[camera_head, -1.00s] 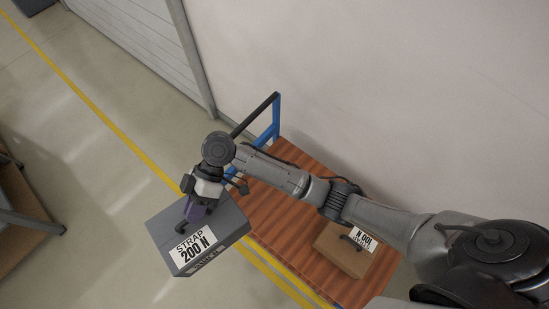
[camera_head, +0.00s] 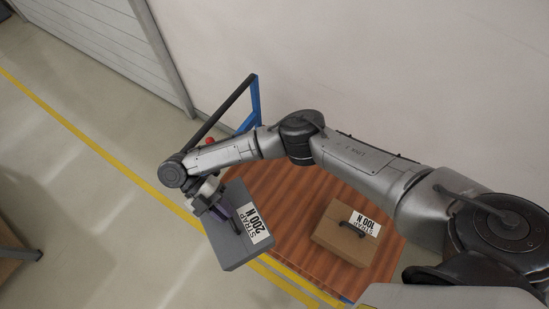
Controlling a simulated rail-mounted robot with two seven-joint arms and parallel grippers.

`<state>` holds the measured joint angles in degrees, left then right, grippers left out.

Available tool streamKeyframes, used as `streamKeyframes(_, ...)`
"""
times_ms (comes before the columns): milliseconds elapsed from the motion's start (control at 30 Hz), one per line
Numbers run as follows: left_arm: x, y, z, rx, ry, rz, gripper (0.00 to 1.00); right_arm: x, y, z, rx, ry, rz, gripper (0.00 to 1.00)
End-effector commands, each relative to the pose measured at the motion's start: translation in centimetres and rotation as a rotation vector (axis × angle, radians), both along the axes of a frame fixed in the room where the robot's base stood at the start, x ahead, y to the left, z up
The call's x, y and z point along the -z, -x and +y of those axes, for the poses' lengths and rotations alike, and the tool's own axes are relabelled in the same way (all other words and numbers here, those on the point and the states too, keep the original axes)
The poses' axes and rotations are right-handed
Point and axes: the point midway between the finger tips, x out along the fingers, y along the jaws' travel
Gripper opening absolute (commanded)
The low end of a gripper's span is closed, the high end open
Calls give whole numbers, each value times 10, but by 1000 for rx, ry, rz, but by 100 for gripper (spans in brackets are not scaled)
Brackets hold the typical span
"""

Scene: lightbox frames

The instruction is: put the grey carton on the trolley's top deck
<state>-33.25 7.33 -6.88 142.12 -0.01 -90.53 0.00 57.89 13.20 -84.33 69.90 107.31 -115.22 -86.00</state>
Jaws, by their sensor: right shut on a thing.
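The grey carton (camera_head: 232,248) has a white label reading STRAP 200 N and a dark strap handle on top. My right gripper (camera_head: 229,217) is shut on it at the strap; the fingertips are partly hidden by the wrist. The carton overlaps the left edge of the trolley's wooden top deck (camera_head: 286,215) in the camera_head view; its height above the deck is hard to tell. The trolley has a blue and black push handle (camera_head: 254,100) at its far end. My left gripper is not in view.
A brown carton (camera_head: 335,245) labelled STRAP 100 N stands on the deck's right part. Bare deck lies between the two cartons. A pale wall (camera_head: 400,80) runs behind the trolley. A yellow line (camera_head: 110,158) crosses the floor at left. A shelf edge shows at far left.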

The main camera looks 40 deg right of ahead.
Motion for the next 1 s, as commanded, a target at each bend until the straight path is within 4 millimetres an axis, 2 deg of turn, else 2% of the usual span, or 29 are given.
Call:
streamKeyframes(33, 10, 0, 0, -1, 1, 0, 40, 10, -2, -7, -42, 4, -5, 0)
streamKeyframes(267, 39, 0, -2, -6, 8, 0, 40, 43, -5, -49, -239, 5, -7, 0)
streamKeyframes(533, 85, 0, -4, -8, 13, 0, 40, 80, -14, -123, -438, 5, -9, 0)
streamKeyframes(700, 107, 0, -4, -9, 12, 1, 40, 89, -19, -163, -485, 3, -12, 0)
streamKeyframes(800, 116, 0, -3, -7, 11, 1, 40, 91, -22, -180, -493, 2, -14, 0)
streamKeyframes(1000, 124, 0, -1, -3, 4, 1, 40, 91, -24, -198, -496, 1, -13, 0)
